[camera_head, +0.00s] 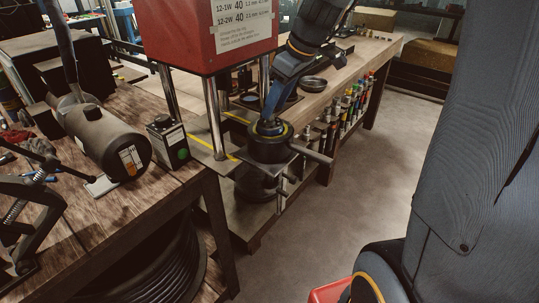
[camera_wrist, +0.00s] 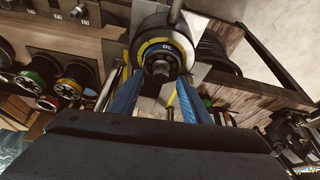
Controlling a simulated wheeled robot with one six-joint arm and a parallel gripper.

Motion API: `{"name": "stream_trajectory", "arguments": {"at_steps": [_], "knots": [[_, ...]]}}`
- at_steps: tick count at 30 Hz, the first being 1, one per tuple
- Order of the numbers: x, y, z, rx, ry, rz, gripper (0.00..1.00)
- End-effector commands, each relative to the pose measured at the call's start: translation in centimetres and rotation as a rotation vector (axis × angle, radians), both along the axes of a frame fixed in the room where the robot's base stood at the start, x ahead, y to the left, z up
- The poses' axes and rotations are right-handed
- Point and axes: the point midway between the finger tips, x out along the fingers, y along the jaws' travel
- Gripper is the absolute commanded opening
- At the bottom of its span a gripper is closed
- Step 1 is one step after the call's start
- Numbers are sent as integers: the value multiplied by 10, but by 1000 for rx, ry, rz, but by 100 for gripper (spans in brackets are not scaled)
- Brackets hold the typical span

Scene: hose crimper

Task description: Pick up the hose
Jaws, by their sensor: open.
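Black coiled hose (camera_head: 165,262) lies under the left wooden bench in the head view. In the wrist view a dark coil (camera_wrist: 215,52) shows at the upper right; I cannot tell if it is the same one. My gripper (camera_head: 268,122) is at the crimper, just over a dark round part (camera_head: 268,152) with a yellow ring. In the wrist view my gripper (camera_wrist: 158,82) has its two blue fingers apart, in front of the ringed round part (camera_wrist: 160,50). I see no hose between the fingers.
The red crimper box (camera_head: 205,35) on metal posts stands above the gripper's left. A dark cylinder (camera_head: 115,140) and a small black box (camera_head: 168,142) sit on the left bench. Several coloured tools (camera_head: 350,105) hang along the far bench.

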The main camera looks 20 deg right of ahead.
Motion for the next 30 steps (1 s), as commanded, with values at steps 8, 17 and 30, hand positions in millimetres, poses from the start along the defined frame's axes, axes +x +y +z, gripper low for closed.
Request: {"name": "stream_trajectory", "arguments": {"at_steps": [8,17,30], "knots": [[6,7,-21,1,1,3,43],[6,8,-21,0,0,4,26],[7,7,-20,0,-2,4,0]]}}
